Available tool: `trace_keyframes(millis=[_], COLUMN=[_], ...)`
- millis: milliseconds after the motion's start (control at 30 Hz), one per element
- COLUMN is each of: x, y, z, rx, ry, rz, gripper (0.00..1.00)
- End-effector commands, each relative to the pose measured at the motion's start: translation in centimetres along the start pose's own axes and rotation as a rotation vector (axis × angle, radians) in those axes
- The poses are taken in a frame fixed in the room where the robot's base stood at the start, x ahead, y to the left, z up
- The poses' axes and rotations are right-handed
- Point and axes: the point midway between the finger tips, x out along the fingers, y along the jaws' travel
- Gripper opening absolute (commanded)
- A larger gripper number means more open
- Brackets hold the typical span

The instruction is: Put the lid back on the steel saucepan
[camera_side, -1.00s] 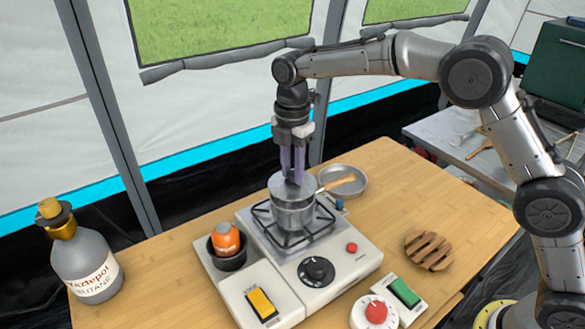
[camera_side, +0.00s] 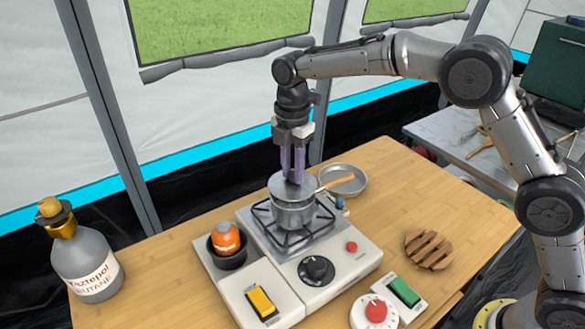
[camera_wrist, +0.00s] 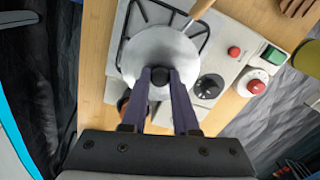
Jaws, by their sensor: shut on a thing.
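The steel saucepan (camera_side: 294,214) stands upright on the stove's burner grate, with its wooden handle (camera_side: 336,182) pointing to the right and back. The round steel lid (camera_side: 281,187) lies over the pan's mouth; in the wrist view the lid (camera_wrist: 150,47) covers most of the pan. My gripper (camera_side: 292,177) points straight down above the pan. In the wrist view its purple fingers (camera_wrist: 160,77) are shut on the lid's dark knob (camera_wrist: 159,76). I cannot tell whether the lid's rim sits fully flush all round.
The white stove (camera_side: 340,268) has a black knob and a red button. An orange canister (camera_side: 225,238) sits in its left bay. A shallow steel pan (camera_side: 345,181) lies behind the saucepan. A wooden trivet (camera_side: 428,250), a timer (camera_side: 375,311) and a butane bottle (camera_side: 86,262) stand around it.

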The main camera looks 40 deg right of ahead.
Motion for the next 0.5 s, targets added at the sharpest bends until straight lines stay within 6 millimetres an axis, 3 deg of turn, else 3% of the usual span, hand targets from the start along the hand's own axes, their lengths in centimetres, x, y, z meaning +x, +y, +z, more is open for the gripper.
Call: trace_keyframes(millis=[467, 500], x=[0.00, 0.00], y=[0.02, 0.02], z=[0.00, 0.00], rx=[0.000, 0.000], ry=[0.000, 0.000], rz=[0.001, 0.001], gripper=[0.00, 0.34])
